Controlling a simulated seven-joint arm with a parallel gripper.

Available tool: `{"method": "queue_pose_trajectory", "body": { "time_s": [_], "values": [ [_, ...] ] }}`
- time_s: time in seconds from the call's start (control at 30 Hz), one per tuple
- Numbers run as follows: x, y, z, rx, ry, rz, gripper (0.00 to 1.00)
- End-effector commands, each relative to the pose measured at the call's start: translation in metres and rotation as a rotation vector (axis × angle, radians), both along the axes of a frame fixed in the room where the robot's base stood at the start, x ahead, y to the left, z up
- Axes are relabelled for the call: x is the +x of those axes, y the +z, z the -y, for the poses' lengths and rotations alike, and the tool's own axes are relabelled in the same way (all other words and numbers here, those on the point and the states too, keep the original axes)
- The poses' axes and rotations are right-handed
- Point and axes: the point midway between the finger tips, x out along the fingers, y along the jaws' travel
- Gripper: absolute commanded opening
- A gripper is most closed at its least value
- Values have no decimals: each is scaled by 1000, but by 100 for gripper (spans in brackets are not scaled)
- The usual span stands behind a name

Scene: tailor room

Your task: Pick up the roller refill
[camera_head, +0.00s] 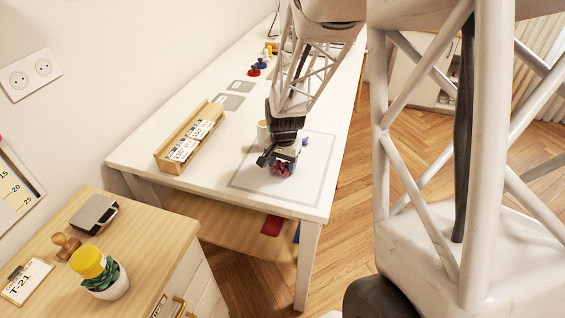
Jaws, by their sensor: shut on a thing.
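My gripper (279,163) is over the grey-bordered mat on the white table, pointing down. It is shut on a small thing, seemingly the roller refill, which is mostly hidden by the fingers. Dark red and bluish parts show at the fingertips, too small to tell apart from the fingers. I cannot tell whether the held thing touches the mat (243,178) or is just above it.
A small purple thing (305,141) and a beige cup (262,133) stand close behind my gripper. A wooden box with labelled cards (168,155) is to the left. Grey flat pieces (229,102) lie farther back. A wooden cabinet with a potted plant (110,284) stands in front.

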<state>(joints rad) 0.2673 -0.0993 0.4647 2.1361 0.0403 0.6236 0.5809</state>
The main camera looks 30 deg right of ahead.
Motion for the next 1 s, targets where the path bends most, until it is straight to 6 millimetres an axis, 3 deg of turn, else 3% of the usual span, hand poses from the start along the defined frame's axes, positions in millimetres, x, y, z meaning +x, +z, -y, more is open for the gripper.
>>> {"method": "queue_pose_trajectory", "body": {
  "time_s": [0.2, 0.23, 0.4, 0.77, 1.0],
  "values": [
    [0, -3, 0, 0, 0, 0, 36],
    [0, -3, 0, 0, 0, 0, 59],
    [0, -3, 0, 0, 0, 0, 83],
    [0, -1, 0, 0, 0, 0, 83],
    [0, 16, 0, -1, 0, 2, 83]
  ]
}}
